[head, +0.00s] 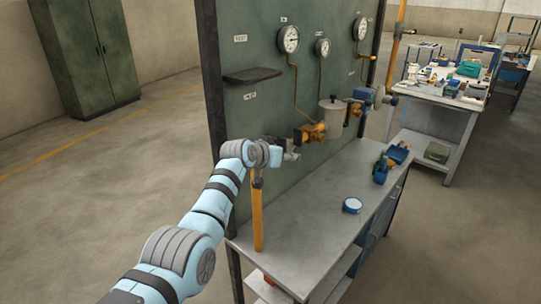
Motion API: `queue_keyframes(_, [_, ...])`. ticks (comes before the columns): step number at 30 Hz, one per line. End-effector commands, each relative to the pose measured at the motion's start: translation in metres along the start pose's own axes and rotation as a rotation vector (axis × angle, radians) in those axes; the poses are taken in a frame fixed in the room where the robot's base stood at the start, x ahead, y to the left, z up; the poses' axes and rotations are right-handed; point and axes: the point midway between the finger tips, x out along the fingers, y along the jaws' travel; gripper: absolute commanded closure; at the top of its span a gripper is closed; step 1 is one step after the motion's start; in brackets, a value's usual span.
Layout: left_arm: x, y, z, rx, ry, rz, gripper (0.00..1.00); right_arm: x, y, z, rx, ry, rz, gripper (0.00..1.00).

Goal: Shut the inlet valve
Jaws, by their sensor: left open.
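A line of pipe fittings runs across the green panel, with an orange valve body (312,131) just right of my left gripper. Which fitting is the inlet valve is not readable from the labels. A vertical orange pipe (257,215) rises from the bench to the fittings beside my left wrist. My left gripper (292,149) is open at the left end of the line, close to the pipe top and the orange body. My wrist hides part of this end, and contact cannot be told. My right gripper is not in view.
The green panel (262,120) carries gauges (289,39) and a small dark shelf (252,75). The metal bench (305,215) below holds a round blue-rimmed item (352,205) and blue tools (390,160). A cluttered table (440,100) stands at right. Floor at left is clear.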

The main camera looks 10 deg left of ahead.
Motion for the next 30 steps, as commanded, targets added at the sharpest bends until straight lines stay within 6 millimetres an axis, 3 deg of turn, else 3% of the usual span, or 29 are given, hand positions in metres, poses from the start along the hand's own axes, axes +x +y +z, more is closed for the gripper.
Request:
queue_keyframes(5, [-0.024, -0.001, 0.003, -0.001, 0.002, -0.006, 0.56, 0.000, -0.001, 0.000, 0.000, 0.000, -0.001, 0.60])
queue_keyframes(12, [-0.082, -0.001, 0.003, -0.002, 0.000, -0.006, 0.56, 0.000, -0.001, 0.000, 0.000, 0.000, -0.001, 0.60])
queue_keyframes(16, [-0.105, -0.001, 0.002, -0.002, -0.001, -0.005, 0.56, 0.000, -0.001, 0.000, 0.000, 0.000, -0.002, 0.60])
queue_keyframes(26, [-0.113, -0.001, 0.002, -0.001, -0.001, -0.005, 0.57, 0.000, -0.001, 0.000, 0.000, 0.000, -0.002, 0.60])
queue_keyframes(29, [-0.106, -0.004, 0.013, -0.011, -0.017, -0.010, 0.73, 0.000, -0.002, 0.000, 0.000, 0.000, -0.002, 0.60])
queue_keyframes(30, [-0.098, -0.009, 0.029, -0.024, -0.037, -0.017, 0.80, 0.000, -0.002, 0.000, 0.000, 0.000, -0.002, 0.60])
